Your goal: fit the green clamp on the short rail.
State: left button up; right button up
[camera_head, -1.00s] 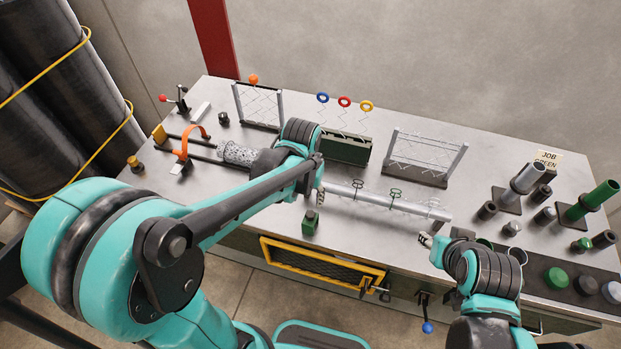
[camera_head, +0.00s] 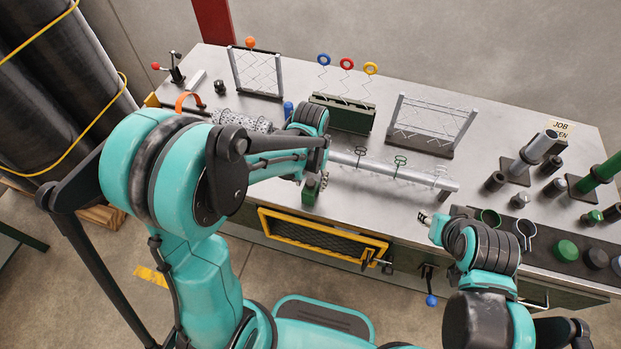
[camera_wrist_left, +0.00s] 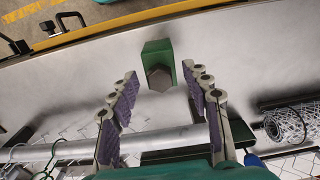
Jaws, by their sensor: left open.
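A green block with a dark hex bolt head, which looks like the green clamp (camera_head: 310,198), stands near the table's front edge. In the left wrist view the green clamp (camera_wrist_left: 155,50) lies between and just beyond the fingertips, apart from both. My left gripper (camera_head: 318,181) is open and empty above it; its purple-padded fingers also show in the wrist view (camera_wrist_left: 159,72). A steel pipe (camera_head: 400,172) runs past behind the clamp. I cannot tell for certain which bar is the short rail; dark bars at the left are mostly hidden by my arm. My right gripper (camera_head: 425,219) is at the front edge, its jaws unclear.
Green wire hooks (camera_head: 400,160) sit along the pipe. Mesh frames (camera_head: 255,72) and a green stand with coloured rings (camera_head: 342,115) stand behind. Posts and cups (camera_head: 530,155) crowd the right. A yellow-framed drawer (camera_head: 320,240) is below the front edge.

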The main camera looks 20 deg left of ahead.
pick_arm(q)
jog(key=shift+r, duration=0.1)
jog(key=c, duration=1.1)
jog(key=shift+o, duration=0.2)
jog(key=shift+r+p, duration=2.35)
jog(key=shift+r, duration=0.65)
